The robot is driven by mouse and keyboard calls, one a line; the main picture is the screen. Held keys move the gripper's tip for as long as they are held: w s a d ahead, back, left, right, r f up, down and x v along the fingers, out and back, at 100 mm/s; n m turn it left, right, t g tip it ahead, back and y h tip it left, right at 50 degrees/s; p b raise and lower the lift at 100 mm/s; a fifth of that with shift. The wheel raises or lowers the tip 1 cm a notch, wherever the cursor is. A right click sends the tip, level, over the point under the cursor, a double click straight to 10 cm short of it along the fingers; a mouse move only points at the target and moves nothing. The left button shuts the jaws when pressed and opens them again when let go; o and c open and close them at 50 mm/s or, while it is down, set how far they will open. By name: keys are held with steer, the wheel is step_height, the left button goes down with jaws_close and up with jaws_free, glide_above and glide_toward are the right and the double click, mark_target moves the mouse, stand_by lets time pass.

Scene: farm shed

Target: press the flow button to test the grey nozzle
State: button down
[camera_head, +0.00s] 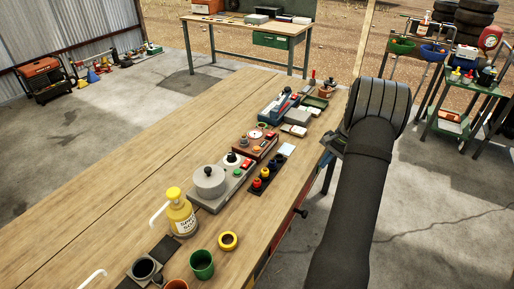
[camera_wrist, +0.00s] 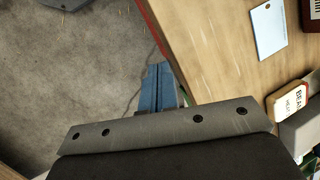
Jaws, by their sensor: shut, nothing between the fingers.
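My gripper (camera_wrist: 158,75) shows in the wrist view as two blue fingers, shut and empty, over the concrete floor just beside the table edge. In the head view its tips are hidden behind my wrist, at the table's right edge. A brown tester box (camera_head: 250,150) with a round white gauge and a red button stands on the table, left of my gripper. A black rack (camera_head: 256,190) in front of it holds red, yellow and dark nozzle-like pieces. I cannot tell which piece is the grey nozzle, or which button is the flow button.
A pale card (camera_head: 286,150) lies near the edge; it also shows in the wrist view (camera_wrist: 270,28). A grey unit (camera_head: 215,195) with a cylinder, a yellow bottle (camera_head: 180,214) and a blue machine (camera_head: 275,108) share the table (camera_head: 110,190). The table's left half is clear.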

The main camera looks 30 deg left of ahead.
stand_by(0.7)
step_height(320, 180, up, 16)
steer(key=n+t+h, duration=0.2)
steer(key=n+t, duration=1)
steer(key=n, duration=0.2)
glide_above(256, 151)
steer(key=shift+f, duration=0.1)
steer(key=shift+f, duration=4.3)
steer(key=shift+f, duration=0.1)
steer(key=shift+f, duration=0.35)
